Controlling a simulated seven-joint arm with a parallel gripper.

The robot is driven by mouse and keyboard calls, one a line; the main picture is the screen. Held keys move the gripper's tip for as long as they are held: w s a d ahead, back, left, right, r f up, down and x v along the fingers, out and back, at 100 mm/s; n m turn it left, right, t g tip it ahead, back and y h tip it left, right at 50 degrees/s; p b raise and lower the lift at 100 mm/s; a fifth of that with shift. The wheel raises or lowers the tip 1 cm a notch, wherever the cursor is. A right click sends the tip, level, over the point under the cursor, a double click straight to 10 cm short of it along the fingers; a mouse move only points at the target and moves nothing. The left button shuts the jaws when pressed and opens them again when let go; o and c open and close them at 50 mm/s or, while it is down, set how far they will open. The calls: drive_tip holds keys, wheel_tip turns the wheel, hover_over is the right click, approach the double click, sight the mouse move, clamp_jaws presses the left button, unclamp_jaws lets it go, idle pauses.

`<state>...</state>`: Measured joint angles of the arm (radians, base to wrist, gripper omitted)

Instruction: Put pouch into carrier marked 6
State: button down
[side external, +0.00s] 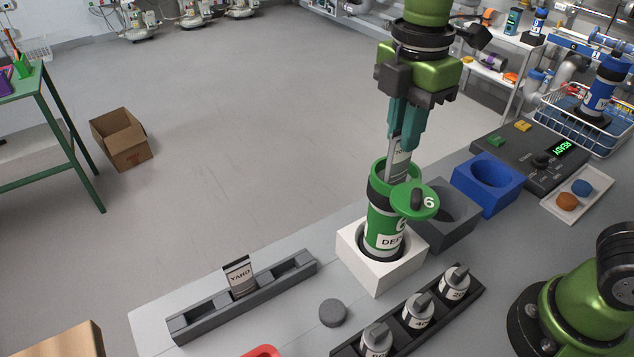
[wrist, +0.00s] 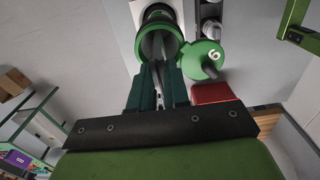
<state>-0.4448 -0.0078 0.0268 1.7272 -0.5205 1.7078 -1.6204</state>
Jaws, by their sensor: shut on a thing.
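The green carrier marked 6 (side external: 381,218) stands upright in a white block (side external: 379,270), with its lid (side external: 416,200) swung open to the right. The carrier's open mouth also shows in the wrist view (wrist: 158,23), with the lid numbered 6 (wrist: 204,59) beside it. My gripper (side external: 405,135) is shut on a grey-white pouch (side external: 399,161) directly above the mouth. The pouch hangs nearly upright, and its lower end appears to be inside the mouth. Its label is partly hidden. My gripper also shows in the wrist view (wrist: 157,72).
A grey rack (side external: 203,315) holds another pouch labelled YARD (side external: 239,276). A dark rack (side external: 397,333) holds several grey weights. A grey block (side external: 446,218) and a blue block (side external: 486,183) with round holes stand beyond the carrier. A dark grey puck (side external: 333,313) lies on the table.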

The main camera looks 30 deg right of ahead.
drive_tip(key=shift+f, duration=1.05)
drive_tip(key=c, duration=1)
unclamp_jaws()
drive_tip(key=shift+r, duration=0.1)
wheel_tip(320, 180, up, 17)
drive_tip(key=shift+f, duration=0.15)
